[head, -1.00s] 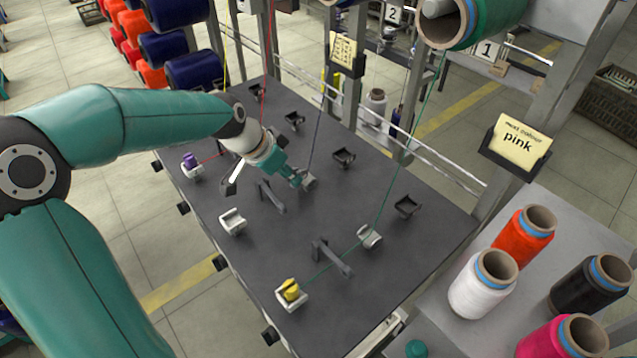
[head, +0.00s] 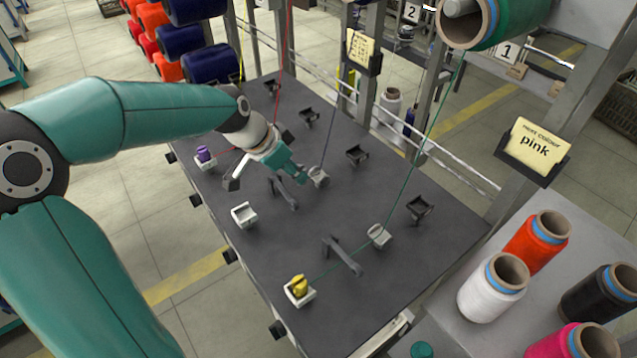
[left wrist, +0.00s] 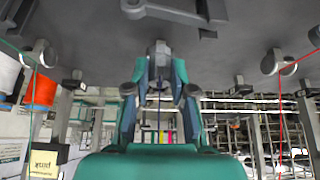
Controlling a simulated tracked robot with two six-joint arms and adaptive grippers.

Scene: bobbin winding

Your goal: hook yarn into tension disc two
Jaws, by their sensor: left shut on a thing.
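My left gripper (head: 303,177) is low over the dark table, at the grey middle tension disc (head: 319,178). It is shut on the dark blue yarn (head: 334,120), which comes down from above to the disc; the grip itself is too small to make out. In the left wrist view the fingers (left wrist: 160,72) point at the grey disc (left wrist: 159,48). I cannot tell whether the yarn is inside the disc. My right gripper is not in view.
A green yarn (head: 440,100) runs through the near disc (head: 378,236) to a yellow bobbin (head: 299,286). A red yarn (head: 289,60) stands beyond my arm, near a purple bobbin (head: 204,154). A dark bar (head: 284,193) and an empty white holder (head: 244,214) are close to my gripper.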

